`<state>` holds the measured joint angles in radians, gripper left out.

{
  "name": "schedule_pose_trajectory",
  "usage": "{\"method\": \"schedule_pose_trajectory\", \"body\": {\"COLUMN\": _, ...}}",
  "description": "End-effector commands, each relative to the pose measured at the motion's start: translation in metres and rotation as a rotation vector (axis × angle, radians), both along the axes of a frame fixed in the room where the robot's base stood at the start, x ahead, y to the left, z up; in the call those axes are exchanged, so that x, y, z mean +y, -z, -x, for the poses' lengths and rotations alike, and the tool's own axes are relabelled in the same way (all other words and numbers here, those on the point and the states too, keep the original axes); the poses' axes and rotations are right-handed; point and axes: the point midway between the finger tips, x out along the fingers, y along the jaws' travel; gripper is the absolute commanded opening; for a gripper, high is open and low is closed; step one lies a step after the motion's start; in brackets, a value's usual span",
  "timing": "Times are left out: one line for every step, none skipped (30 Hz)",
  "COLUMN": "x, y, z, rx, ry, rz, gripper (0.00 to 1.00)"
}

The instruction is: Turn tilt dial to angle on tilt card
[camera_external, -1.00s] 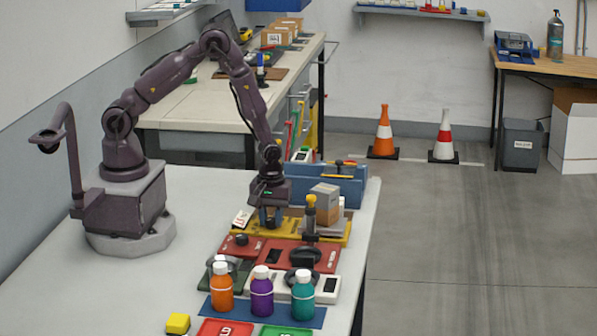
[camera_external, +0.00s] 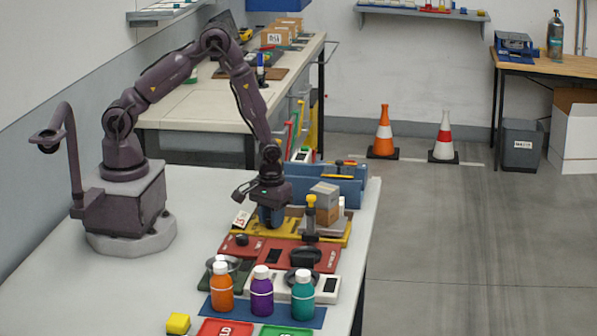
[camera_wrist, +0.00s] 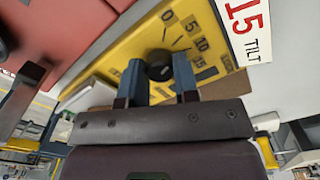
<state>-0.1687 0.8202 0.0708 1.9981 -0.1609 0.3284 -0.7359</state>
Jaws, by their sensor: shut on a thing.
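The yellow tilt panel (camera_wrist: 128,52) carries a black round tilt dial (camera_wrist: 159,66) with a printed scale reading 0, 5, 10 and 15, plus a LOCK label. The white tilt card (camera_wrist: 247,28) beside it reads 15 TILT in the wrist view; it also shows at the panel's left end in the external view (camera_external: 241,219). My gripper (camera_wrist: 160,78) is shut on the dial, one blue finger on each side. It points down over the panel in the external view (camera_external: 271,224). I cannot tell which mark the dial points to.
A red panel (camera_external: 272,244) with black knobs lies in front of the yellow one. A yellow-topped post (camera_external: 311,206) and a grey-and-brown box (camera_external: 326,197) stand to the right of my gripper. A blue rack (camera_external: 335,184) is behind. Orange, purple and teal bottles stand at the front.

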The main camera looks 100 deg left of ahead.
Motion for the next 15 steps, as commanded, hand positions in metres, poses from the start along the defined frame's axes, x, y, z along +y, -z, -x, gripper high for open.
{"method": "schedule_pose_trajectory", "body": {"x": 0.0001, "y": -0.0007, "z": 0.0, "rx": 0.0, "ry": 0.043, "rz": 0.001, "gripper": 0.05}}
{"method": "schedule_pose_trajectory", "body": {"x": 0.0001, "y": -0.0007, "z": 0.0, "rx": 0.0, "ry": 0.072, "rz": 0.001, "gripper": 0.05}}
{"method": "schedule_pose_trajectory", "body": {"x": 0.0001, "y": -0.0007, "z": 0.0, "rx": 0.0, "ry": 0.11, "rz": 0.001, "gripper": 0.05}}
{"method": "schedule_pose_trajectory", "body": {"x": 0.0001, "y": -0.0007, "z": 0.0, "rx": 0.0, "ry": 0.138, "rz": 0.001, "gripper": 0.05}}
{"method": "schedule_pose_trajectory", "body": {"x": 0.0001, "y": -0.0007, "z": 0.0, "rx": 0.0, "ry": 0.167, "rz": 0.001, "gripper": 0.05}}
{"method": "schedule_pose_trajectory", "body": {"x": 0.0, "y": -0.0007, "z": 0.0001, "rx": 0.0, "ry": 0.205, "rz": 0.001, "gripper": 0.05}}
{"method": "schedule_pose_trajectory", "body": {"x": 0.0, "y": -0.0007, "z": 0.0001, "rx": 0.0, "ry": 0.235, "rz": 0.001, "gripper": 0.05}}
{"method": "schedule_pose_trajectory", "body": {"x": 0.0, "y": -0.0008, "z": 0.0, "rx": 0.0, "ry": 0.262, "rz": 0.001, "gripper": 0.05}}
{"method": "schedule_pose_trajectory", "body": {"x": 0.0, "y": -0.0008, "z": 0.0001, "rx": 0.0, "ry": 0.299, "rz": 0.001, "gripper": 0.05}}
{"method": "schedule_pose_trajectory", "body": {"x": 0.0001, "y": -0.0008, "z": 0.0, "rx": 0.0, "ry": 0.328, "rz": 0.001, "gripper": 0.05}}
{"method": "schedule_pose_trajectory", "body": {"x": 0.0003, "y": -0.0008, "z": 0.0001, "rx": 0.0, "ry": 0.357, "rz": 0.001, "gripper": 0.05}}
{"method": "schedule_pose_trajectory", "body": {"x": 0.0003, "y": -0.0008, "z": 0.0001, "rx": 0.0, "ry": 0.395, "rz": 0.001, "gripper": 0.05}}
{"method": "schedule_pose_trajectory", "body": {"x": 0.0003, "y": -0.0008, "z": 0.0001, "rx": 0.0, "ry": 0.423, "rz": 0.001, "gripper": 0.05}}
{"method": "schedule_pose_trajectory", "body": {"x": 0.0003, "y": -0.0008, "z": 0.0001, "rx": 0.0, "ry": 0.452, "rz": 0.001, "gripper": 0.05}}
{"method": "schedule_pose_trajectory", "body": {"x": 0.0, "y": -0.0008, "z": 0.0001, "rx": 0.0, "ry": 0.491, "rz": 0.001, "gripper": 0.05}}
